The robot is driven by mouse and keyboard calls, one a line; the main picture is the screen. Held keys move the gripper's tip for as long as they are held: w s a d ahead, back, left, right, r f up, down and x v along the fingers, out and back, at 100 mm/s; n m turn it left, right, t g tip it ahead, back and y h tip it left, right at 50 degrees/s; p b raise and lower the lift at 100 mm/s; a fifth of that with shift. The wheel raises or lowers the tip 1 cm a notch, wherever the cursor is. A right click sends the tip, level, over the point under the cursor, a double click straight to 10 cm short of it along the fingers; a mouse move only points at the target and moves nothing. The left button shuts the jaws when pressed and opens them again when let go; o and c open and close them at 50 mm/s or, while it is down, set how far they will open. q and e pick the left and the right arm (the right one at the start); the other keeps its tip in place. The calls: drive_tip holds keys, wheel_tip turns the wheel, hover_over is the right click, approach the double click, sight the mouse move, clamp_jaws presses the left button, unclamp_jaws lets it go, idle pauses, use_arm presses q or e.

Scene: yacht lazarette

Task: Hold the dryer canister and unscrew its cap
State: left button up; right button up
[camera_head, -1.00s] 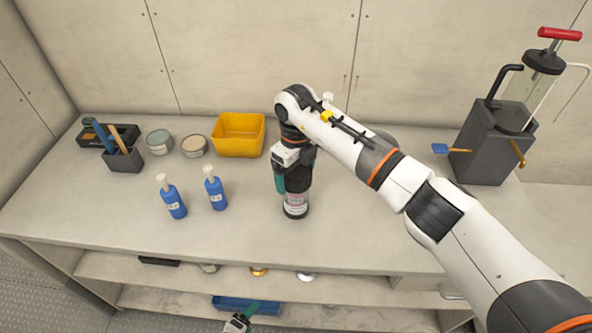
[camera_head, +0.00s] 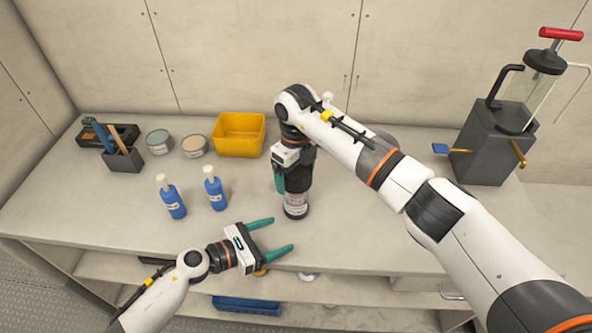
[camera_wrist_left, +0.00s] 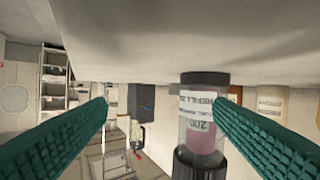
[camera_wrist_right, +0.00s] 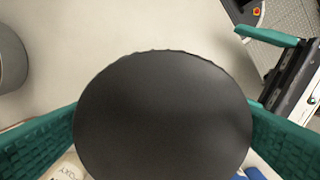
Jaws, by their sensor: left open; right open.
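The dryer canister (camera_head: 295,203) stands upright on the worktop, a clear labelled body with a black base and a black cap. In the left wrist view the canister (camera_wrist_left: 201,118) appears upside down, ahead of the fingers and nearer the right-hand one. My left gripper (camera_head: 282,235) is open and empty, low over the front of the worktop, its fingers pointing toward the canister but short of it. My right gripper (camera_head: 291,180) is above the canister, open, with its fingers on either side of the round black cap (camera_wrist_right: 162,115). I cannot tell whether they touch it.
Two blue bottles (camera_head: 171,199) (camera_head: 215,190) stand left of the canister. A yellow bin (camera_head: 238,137), two tins (camera_head: 159,142) (camera_head: 194,146) and a tool holder (camera_head: 124,160) are behind them. A pump on a grey block (camera_head: 484,150) stands at right. Shelves lie below the front edge.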

use_arm(q)
approach(285, 205)
drive_tip(key=shift+w+d+m+g, duration=0.4)
drive_tip(key=shift+w+d, duration=0.3)
drive_tip(key=shift+d, duration=0.3)
use_arm(e)
drive_tip(key=shift+s, duration=0.1)
use_arm(q)
drive_tip(key=shift+x, duration=4.95)
drive_tip(key=shift+w+a+f, duration=0.1)
drive_tip(key=shift+f, duration=0.05)
drive_tip(key=shift+c, duration=0.5)
drive_tip(key=c, duration=0.7)
use_arm(e)
drive_tip(key=c, duration=1.1)
use_arm(q)
drive_tip(key=shift+o, duration=0.7)
drive_tip(key=c, duration=0.7)
